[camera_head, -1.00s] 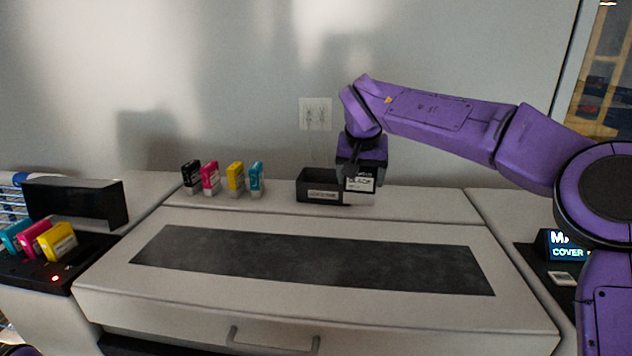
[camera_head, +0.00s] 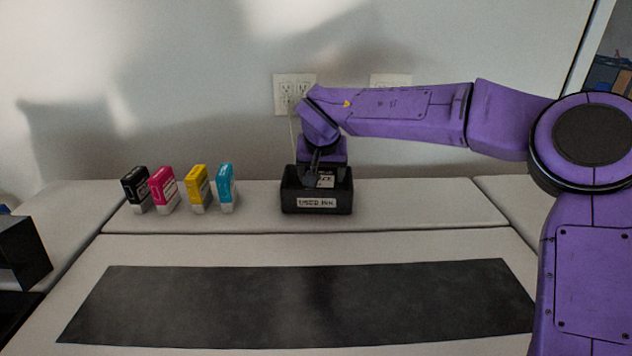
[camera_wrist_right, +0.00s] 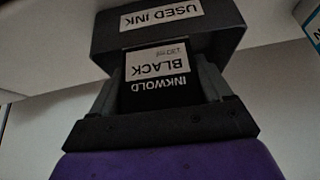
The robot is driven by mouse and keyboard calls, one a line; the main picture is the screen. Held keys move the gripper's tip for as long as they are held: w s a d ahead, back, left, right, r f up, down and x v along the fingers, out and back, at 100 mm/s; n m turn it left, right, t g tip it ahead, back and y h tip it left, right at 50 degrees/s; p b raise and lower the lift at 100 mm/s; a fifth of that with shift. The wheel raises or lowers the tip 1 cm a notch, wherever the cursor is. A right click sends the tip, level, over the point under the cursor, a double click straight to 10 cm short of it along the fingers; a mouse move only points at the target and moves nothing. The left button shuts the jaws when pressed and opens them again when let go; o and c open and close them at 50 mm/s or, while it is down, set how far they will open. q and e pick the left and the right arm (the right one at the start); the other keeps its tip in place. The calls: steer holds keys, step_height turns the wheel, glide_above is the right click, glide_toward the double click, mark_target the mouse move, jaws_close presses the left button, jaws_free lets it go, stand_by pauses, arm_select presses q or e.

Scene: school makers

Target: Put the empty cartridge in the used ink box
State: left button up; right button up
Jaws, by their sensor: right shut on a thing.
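The used ink box (camera_head: 317,202) is a black open-topped box with a white label. It stands on the white ledge against the wall, and its label also shows in the right wrist view (camera_wrist_right: 160,17). My right gripper (camera_head: 318,172) is over the box, pointing down. It is shut on a black cartridge (camera_wrist_right: 152,85) labelled "INKWOLD BLACK", whose white label also shows in the head view (camera_head: 326,179). The cartridge's lower end is hidden behind the box's front wall, so it looks partly inside. Whether it touches the bottom cannot be seen. My left gripper is not in view.
Black (camera_head: 136,188), magenta (camera_head: 163,187), yellow (camera_head: 198,185) and cyan (camera_head: 226,185) cartridges stand on the ledge left of the box. A dark panel (camera_head: 300,300) lies in the white top in front. The wall with outlets is close behind.

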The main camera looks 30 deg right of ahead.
steer(key=shift+s+a+f, duration=0.1)
steer(key=shift+s+f, duration=0.15)
steer(key=shift+f, duration=0.65)
steer(key=w+f, duration=0.2)
steer(key=w, duration=0.1)
steer(key=shift+w, duration=0.15)
steer(key=o, duration=1)
steer(key=shift+w+f, duration=0.1)
steer(key=shift+w, duration=0.05)
steer(key=shift+o, duration=0.4)
steer(key=shift+s+r, duration=0.55)
steer(key=shift+s, duration=0.3)
steer(key=shift+r, duration=0.25)
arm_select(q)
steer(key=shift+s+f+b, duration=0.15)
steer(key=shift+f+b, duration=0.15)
arm_select(e)
steer(key=v, duration=1)
steer(key=shift+a+r, duration=0.2)
steer(key=shift+r, duration=0.25)
